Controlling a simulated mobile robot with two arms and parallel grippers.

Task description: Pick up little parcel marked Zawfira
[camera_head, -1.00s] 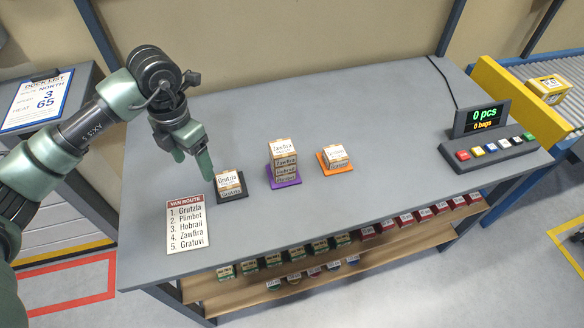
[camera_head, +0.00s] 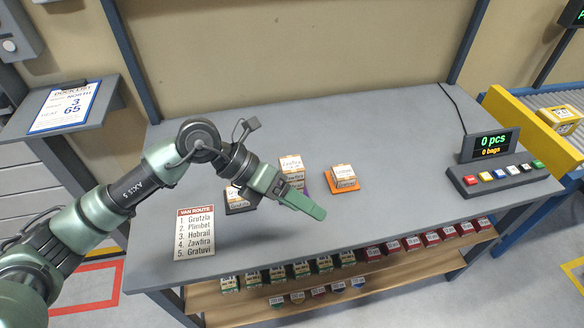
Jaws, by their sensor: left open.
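The little parcel marked Zawfira (camera_head: 291,163) is a small white and tan box on top of a stack in the middle of the table. The lower parcels and the purple mat (camera_head: 306,189) under them are partly hidden by my left gripper. My left gripper (camera_head: 314,208) is open and empty, in front of the stack and slightly to its right. Its fingers overlap in this view and point down to the right. It does not hold the parcel. My right gripper is out of view.
Parcels on a dark mat (camera_head: 239,208) stand left, partly behind my arm. Others stand on an orange mat (camera_head: 351,186) to the right. A van route card (camera_head: 195,233) lies front left. A button console (camera_head: 505,178) is at the right. The back of the table is clear.

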